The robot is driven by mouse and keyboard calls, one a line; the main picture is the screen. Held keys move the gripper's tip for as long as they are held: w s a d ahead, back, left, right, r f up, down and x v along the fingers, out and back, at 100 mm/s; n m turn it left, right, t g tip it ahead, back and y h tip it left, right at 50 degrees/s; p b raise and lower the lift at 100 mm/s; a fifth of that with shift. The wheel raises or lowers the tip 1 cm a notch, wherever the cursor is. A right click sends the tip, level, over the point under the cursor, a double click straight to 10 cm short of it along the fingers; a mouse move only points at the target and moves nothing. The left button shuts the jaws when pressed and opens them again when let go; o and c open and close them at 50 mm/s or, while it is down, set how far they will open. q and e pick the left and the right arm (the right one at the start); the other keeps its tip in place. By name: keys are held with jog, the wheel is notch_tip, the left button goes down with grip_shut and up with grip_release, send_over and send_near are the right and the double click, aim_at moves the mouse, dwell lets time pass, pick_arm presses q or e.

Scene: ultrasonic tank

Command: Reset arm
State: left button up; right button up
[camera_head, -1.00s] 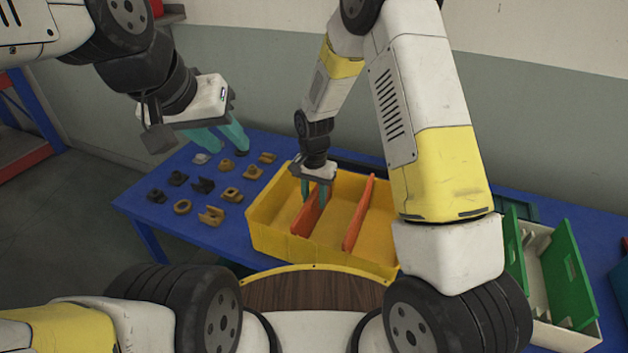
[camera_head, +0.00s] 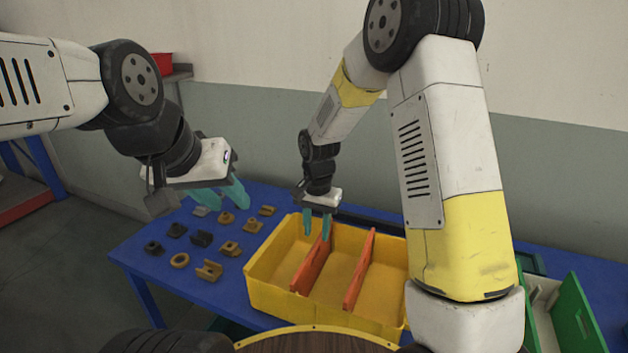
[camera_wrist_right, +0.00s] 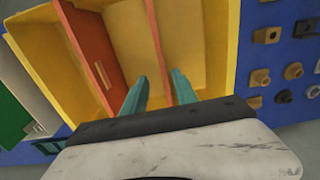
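My left gripper (camera_head: 226,196) hangs above the back left part of the blue table, near the rows of small parts. Its teal fingers are apart and nothing shows between them. My right gripper (camera_head: 316,226) is over the back of the yellow bin (camera_head: 270,297), pointing down near the left orange divider (camera_head: 311,267). In the right wrist view my right gripper (camera_wrist_right: 160,82) has its two fingers spread and empty, with the bin floor (camera_wrist_right: 200,60) beyond them. The bin compartments that I can see are empty. My right arm hides the bin's right end.
Several small brown and black parts (camera_head: 209,270) lie in rows on the blue table (camera_head: 150,258), left of the bin. A green-sided box (camera_head: 575,315) stands at the right. A pale wall (camera_head: 560,170) is behind the table. A red-and-blue rack (camera_head: 25,190) is at far left.

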jog(key=s+d+r+n+t+y, duration=0.1)
jog(key=s+d+r, duration=0.15)
jog(key=r, duration=0.25)
jog(key=s+d+r+t, duration=0.1)
jog(key=d+r, duration=0.2)
jog(key=r, duration=0.3)
jog(key=s+d+r+n+t, duration=0.2)
jog(key=s+d+r, duration=0.2)
jog(key=s+r, duration=0.2)
jog(key=s+d+r+n+t+y, duration=0.1)
jog(key=s+d+r, duration=0.3)
jog(key=s, duration=0.7)
notch_tip(320, 180, up, 3)
jog(key=shift+s+f+n+t, duration=0.15)
jog(key=shift+s+n+t, duration=0.1)
jog(key=shift+n+t, duration=0.25)
